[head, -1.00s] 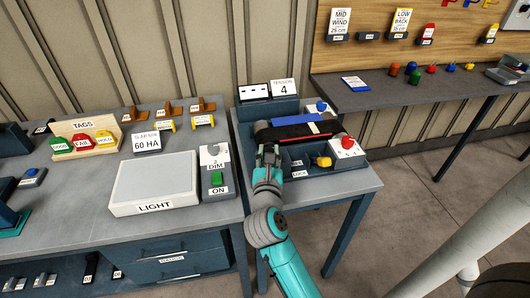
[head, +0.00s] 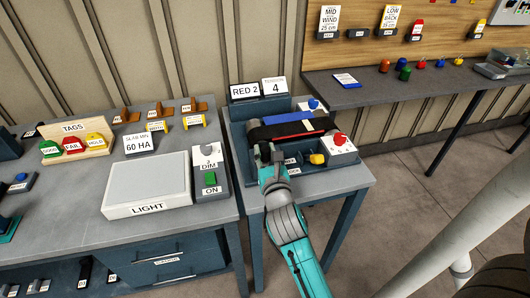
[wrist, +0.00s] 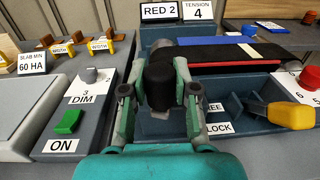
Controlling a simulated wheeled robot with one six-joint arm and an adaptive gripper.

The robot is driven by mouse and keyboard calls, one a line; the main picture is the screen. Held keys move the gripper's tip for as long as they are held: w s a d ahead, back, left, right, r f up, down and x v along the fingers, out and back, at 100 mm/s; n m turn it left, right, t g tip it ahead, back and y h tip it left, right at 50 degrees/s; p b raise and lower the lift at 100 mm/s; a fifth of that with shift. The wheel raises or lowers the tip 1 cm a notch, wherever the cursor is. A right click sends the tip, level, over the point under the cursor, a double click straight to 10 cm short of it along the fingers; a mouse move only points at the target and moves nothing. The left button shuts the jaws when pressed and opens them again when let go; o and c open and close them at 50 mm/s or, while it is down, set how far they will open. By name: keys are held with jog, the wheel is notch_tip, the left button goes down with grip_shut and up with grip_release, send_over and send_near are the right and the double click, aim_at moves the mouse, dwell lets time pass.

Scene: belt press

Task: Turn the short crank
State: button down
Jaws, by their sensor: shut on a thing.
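My gripper (wrist: 159,95) is shut on a black, upright cylindrical grip (wrist: 159,83) at the near-left front of the belt press, which looks like the short crank's handle. The crank's arm and pivot are hidden behind the fingers. In the head view my gripper (head: 264,153) is at the press's left front and covers most of the crank. The press (head: 340,143) carries a dark belt (wrist: 220,61) with a blue strip and a red strip. Its displays read "RED 2" (wrist: 160,12) and "TENSION 4" (wrist: 199,12).
A yellow lever (wrist: 270,112) beside FREE and LOCK labels is right of my gripper. A red knob (wrist: 310,78) sits on a numbered white block, and a blue knob (wrist: 249,28) is behind. Left are a green ON switch (wrist: 67,122) and light box (head: 147,187).

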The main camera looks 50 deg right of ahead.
jog(key=c, duration=0.9)
grip_release()
jog(key=shift+o, duration=0.2)
jog(key=v, duration=0.7)
jog(key=shift+s, duration=0.2)
jog(key=shift+a, duration=0.1)
